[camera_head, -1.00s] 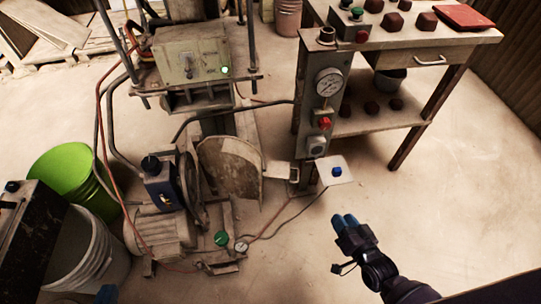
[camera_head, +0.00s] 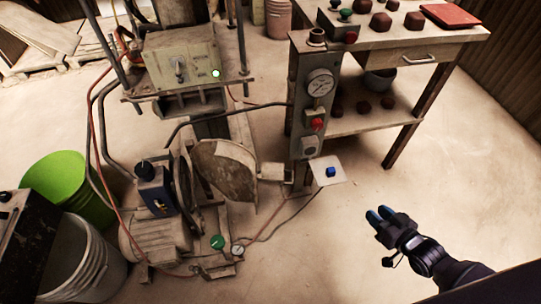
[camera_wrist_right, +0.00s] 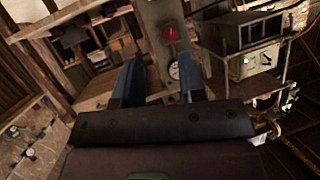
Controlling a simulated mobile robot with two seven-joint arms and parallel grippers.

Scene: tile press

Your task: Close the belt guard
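The belt guard (camera_head: 224,168) looks to be the worn, curved metal plate that stands swung out to the right of the belt pulley (camera_head: 184,180) on the machine. The pulley side is exposed, beside the motor (camera_head: 158,236). A flat metal arm (camera_head: 270,171) sits at the guard's right edge. My right gripper (camera_head: 377,215) is over bare floor to the right of the guard, well apart from it. In the right wrist view its two blue fingers (camera_wrist_right: 160,82) are spread with nothing between them. My left gripper is not in view.
A control post with a gauge (camera_head: 320,83) and a white plate with a blue button (camera_head: 331,171) stand between guard and right gripper. A cable runs along the floor there. A green bucket (camera_head: 68,178) and a white bucket (camera_head: 88,265) stand left. Floor at right is clear.

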